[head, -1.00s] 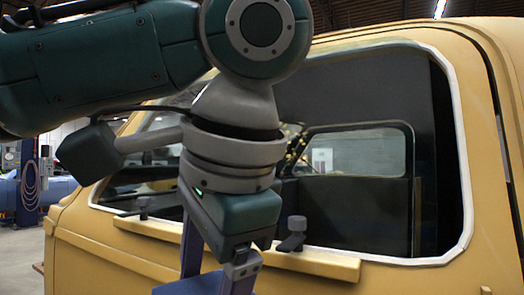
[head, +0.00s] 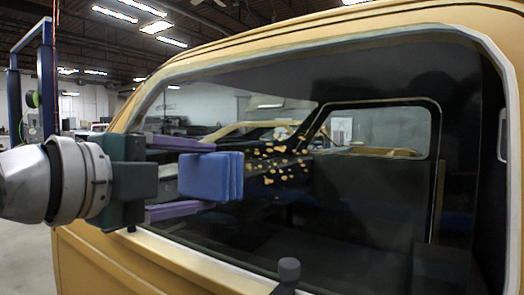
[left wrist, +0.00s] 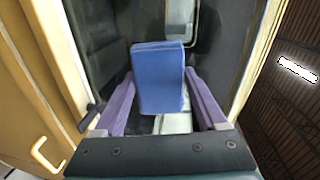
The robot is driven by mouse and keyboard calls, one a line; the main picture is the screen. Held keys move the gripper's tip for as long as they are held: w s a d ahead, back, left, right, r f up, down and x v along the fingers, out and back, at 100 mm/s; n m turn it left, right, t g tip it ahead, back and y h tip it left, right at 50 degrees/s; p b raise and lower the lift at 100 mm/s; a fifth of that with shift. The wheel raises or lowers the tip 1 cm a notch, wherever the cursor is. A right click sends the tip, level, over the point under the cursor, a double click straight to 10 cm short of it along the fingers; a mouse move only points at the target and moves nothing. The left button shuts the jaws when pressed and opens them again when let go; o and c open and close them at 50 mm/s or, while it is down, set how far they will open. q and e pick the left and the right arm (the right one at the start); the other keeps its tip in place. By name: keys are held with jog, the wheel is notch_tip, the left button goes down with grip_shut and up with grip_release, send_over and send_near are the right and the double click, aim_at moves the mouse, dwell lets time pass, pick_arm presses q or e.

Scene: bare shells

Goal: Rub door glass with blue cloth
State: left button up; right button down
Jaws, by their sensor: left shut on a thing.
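The blue cloth (head: 211,177) is a thick folded pad, held upright in front of the door glass (head: 300,220). My left gripper (head: 186,177) comes in from the left, and its two purple fingers are shut on the cloth from above and below. In the left wrist view the cloth (left wrist: 158,78) stands between the finger ends of the left gripper (left wrist: 159,92). I cannot tell whether the cloth touches the glass. Several tan specks (head: 283,152) show on the glass beside the cloth. My right gripper is not in view.
The yellow door shell (head: 135,262) frames the window with a pale rim. A dark knob (head: 288,271) stands at the window's lower edge. A blue post frame (head: 47,85) stands far left. The glass right of the cloth is unobstructed.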

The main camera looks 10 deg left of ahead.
aim_at(246, 170)
pick_arm(q)
jog(key=shift+w+a+r, duration=0.15)
jog(key=shift+a+r, duration=0.05)
jog(key=shift+a, duration=0.05)
jog(key=shift+w, duration=0.2)
jog(key=shift+b+x, duration=1.15)
jog(key=shift+x, duration=1.5)
jog(key=shift+x, duration=1)
jog(key=shift+s+d, duration=0.1)
